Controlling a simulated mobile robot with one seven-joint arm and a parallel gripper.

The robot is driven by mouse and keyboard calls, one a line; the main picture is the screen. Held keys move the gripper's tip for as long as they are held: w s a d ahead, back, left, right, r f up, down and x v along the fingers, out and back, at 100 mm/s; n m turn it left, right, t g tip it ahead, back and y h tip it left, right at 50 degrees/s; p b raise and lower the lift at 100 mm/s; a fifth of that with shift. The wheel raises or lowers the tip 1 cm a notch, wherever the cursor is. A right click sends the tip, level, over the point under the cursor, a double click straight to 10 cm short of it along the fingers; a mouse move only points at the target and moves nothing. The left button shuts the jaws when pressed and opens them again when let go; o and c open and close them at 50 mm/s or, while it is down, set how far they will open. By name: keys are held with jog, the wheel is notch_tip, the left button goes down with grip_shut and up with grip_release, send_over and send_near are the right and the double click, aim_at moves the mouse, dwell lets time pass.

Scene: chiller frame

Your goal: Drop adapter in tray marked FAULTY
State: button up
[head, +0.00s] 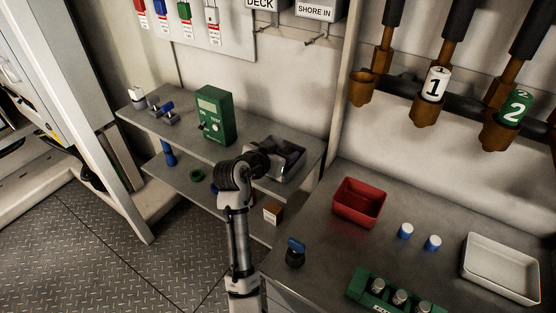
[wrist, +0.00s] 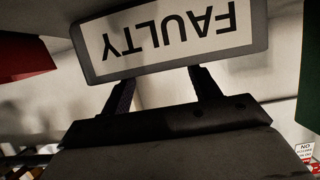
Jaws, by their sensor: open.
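In the wrist view a white label reading FAULTY (wrist: 170,36) in a dark frame shows upside down, close ahead of my gripper (wrist: 162,84). My two dark fingers stand apart, one at each side, and nothing shows between them. In the head view my arm reaches up to the shelf, and its end is against the grey metal tray (head: 290,163) at the shelf's right end, covering part of it. The label's lettering does not show in the head view. I cannot pick out the adapter for certain in either view; inside the tray is too dark to read.
A green meter (head: 215,115) stands left of the tray. A red bin (head: 360,202), two blue-and-white cylinders (head: 418,237), a white tray (head: 502,266), a green rack (head: 396,296) and a dark blue-topped piece (head: 295,252) are on the right bench. A lower shelf holds a small brown box (head: 272,213).

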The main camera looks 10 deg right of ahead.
jog(key=b+v, duration=0.2)
jog(key=v, duration=1.1)
jog(key=shift+s+a+r+b, duration=0.2)
jog(key=shift+s+a+b, duration=0.05)
jog(key=shift+b, duration=0.1)
